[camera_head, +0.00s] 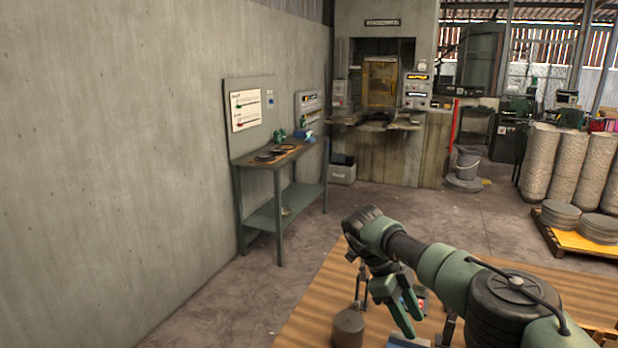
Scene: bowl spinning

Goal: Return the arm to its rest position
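My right arm (455,275) comes in from the lower right, bent over a wooden table. Its gripper (410,325) hangs with the green fingers pointing down above the table. The two fingers show side by side with a narrow gap, and I see nothing held between them. The tabletop just behind the fingers is partly hidden by the gripper. My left arm and gripper are not in view.
The wooden table (308,315) holds a short grey cylinder (348,328) left of the gripper. A green workbench (283,222) stands by the concrete wall. Grey discs (559,215) lie on a pallet at right. Floor between is clear.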

